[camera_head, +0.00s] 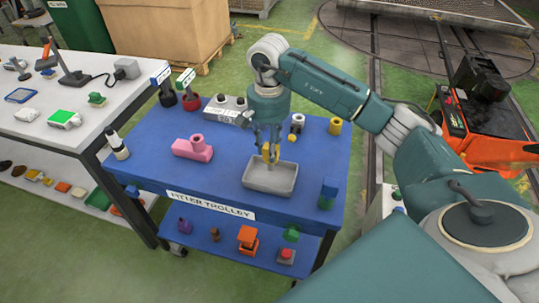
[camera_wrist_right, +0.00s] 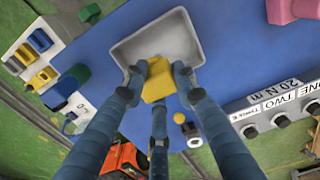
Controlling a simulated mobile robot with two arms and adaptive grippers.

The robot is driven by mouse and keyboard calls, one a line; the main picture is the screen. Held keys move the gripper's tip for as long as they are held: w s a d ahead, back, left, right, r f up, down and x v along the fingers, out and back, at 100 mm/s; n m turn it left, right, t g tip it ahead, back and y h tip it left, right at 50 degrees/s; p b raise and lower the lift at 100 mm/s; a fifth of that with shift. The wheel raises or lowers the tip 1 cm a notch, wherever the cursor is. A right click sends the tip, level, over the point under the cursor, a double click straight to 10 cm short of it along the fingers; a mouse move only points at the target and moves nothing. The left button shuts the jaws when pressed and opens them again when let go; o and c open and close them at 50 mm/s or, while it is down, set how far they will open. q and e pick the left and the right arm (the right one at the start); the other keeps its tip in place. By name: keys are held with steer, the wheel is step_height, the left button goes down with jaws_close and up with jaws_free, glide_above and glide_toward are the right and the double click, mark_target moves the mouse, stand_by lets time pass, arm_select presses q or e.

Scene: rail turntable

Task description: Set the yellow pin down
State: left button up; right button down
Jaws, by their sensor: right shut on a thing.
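The yellow pin (camera_head: 269,153) is between the fingers of my right gripper (camera_head: 264,146), which is shut on it. In the right wrist view the yellow pin (camera_wrist_right: 158,78) shows as a blocky yellow piece between the dark blue fingers (camera_wrist_right: 160,72). The pin is over the grey tray (camera_head: 270,185) on the blue trolley top (camera_head: 170,140). The tray (camera_wrist_right: 185,35) is shallow and its visible floor looks bare. I cannot tell whether the pin's lower end touches the tray floor. My left gripper is not in view.
A pink block (camera_head: 193,149) stands left of the tray, and a green-and-blue block (camera_head: 328,193) stands right. A grey control box (camera_head: 225,110) and a yellow cylinder (camera_head: 335,126) are at the back. A white bench (camera_head: 45,110) adjoins on the left.

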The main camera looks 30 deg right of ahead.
step_height(320, 180, down, 4)
steer(key=shift+r+p, duration=0.1)
steer(key=shift+p, duration=0.35)
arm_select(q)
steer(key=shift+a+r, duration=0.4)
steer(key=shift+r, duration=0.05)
arm_select(e)
steer(key=shift+f, duration=0.2)
steer(key=c, duration=1.4)
jaws_free()
steer(key=shift+a, duration=0.1)
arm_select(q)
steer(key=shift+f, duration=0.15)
arm_select(e)
steer(key=shift+o, duration=0.2)
steer(key=shift+r, duration=0.1)
